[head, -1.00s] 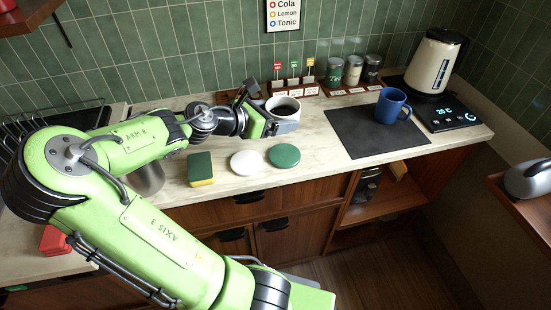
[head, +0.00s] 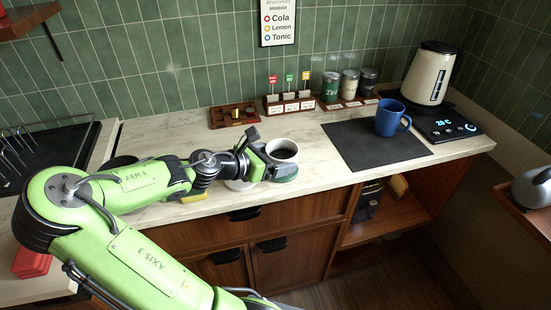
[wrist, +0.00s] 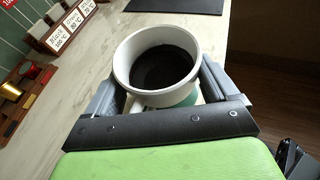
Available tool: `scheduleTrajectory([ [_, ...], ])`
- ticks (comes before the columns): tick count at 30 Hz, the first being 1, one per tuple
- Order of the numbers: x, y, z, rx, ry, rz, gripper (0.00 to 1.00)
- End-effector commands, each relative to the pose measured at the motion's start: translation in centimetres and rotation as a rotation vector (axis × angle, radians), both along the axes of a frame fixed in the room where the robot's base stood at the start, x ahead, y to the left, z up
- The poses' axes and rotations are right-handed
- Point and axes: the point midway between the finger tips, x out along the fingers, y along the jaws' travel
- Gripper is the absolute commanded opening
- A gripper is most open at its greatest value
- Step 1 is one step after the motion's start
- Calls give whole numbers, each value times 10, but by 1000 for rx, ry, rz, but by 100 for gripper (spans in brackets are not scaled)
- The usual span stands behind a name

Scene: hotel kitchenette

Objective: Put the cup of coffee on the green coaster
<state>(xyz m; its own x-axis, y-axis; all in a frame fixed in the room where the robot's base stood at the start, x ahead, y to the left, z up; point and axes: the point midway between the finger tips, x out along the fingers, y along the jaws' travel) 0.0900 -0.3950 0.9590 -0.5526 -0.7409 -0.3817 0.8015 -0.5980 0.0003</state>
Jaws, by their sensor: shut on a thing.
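A white cup of dark coffee (head: 283,149) is upright in my gripper (head: 272,165), whose fingers are shut on it from both sides. In the wrist view the cup (wrist: 155,68) stands between the two fingers, with its handle toward the palm. The green coaster (head: 287,179) shows just below the cup and gripper in the head view, mostly covered. A bit of the green coaster (wrist: 188,101) also shows under the cup in the wrist view. I cannot tell whether the cup's base touches it.
A white coaster (head: 239,185) and a sponge (head: 194,197) lie left of it, partly hidden by my arm. A blue mug (head: 390,117) stands on a dark mat (head: 368,150) to the right. A labelled rack (head: 290,104) and a small wooden tray (head: 226,122) stand along the wall.

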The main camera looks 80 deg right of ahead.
Motion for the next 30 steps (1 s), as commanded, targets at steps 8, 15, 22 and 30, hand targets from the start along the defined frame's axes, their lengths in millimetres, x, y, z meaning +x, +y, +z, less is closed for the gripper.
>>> scheduleTrajectory([
  [8,0,0,-1,0,0,0,100],
  [15,16,18,16,1,-1,8,100],
  [22,50,65,41,1,0,8,100],
  [30,66,89,49,1,1,0,100],
])
